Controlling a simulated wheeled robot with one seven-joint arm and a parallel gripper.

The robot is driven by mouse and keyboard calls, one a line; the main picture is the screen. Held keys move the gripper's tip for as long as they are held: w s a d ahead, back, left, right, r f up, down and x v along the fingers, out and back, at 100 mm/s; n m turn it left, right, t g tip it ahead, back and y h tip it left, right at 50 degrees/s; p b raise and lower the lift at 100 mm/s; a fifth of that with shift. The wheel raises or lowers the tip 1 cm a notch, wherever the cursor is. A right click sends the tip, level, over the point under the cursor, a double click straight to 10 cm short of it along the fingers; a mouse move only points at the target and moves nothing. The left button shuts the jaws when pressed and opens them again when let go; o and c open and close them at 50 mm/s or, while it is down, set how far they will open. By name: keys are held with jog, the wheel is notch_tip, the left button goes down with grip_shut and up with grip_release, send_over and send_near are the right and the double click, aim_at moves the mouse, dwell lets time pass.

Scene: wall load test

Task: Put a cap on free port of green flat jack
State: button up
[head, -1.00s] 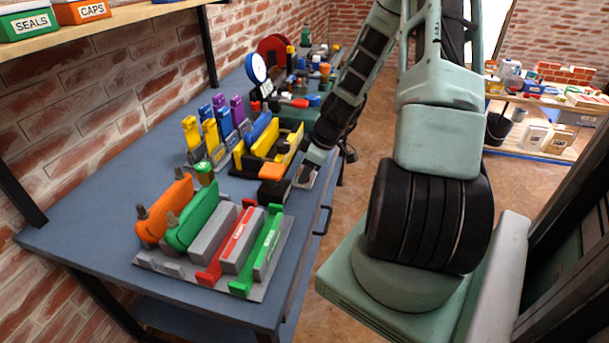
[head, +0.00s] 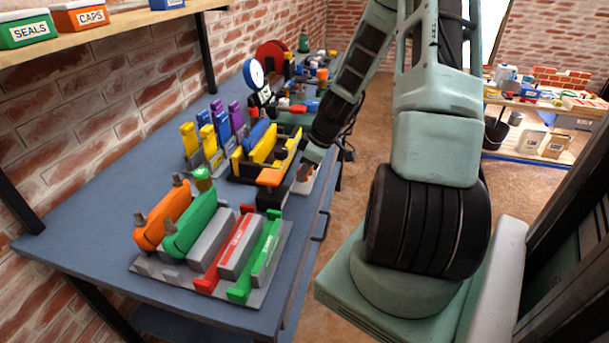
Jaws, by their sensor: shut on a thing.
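The green flat jack (head: 190,228) stands on edge in the grey rack (head: 262,292) at the near end of the bench. A green cap (head: 203,180) sits on its far port. Its near port (head: 172,219) shows bare grey. An orange flat jack (head: 161,219) with two bare grey ports stands to its left. My gripper (head: 277,187) is low over the bench's right side, beyond the rack and apart from the green jack. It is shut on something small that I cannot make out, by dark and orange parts.
Grey, red and green holders fill the rack's right side. Beyond it stand yellow and purple blocks (head: 225,125), a yellow-sided fixture (head: 265,155) and a gauge (head: 253,72). A shelf above holds bins marked SEALS (head: 28,33) and CAPS (head: 80,18). The bench's left strip is clear.

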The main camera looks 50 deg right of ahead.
notch_tip(320, 180, up, 8)
jog(key=shift+f, duration=0.1)
jog(key=shift+s, duration=0.15)
dwell(0.4)
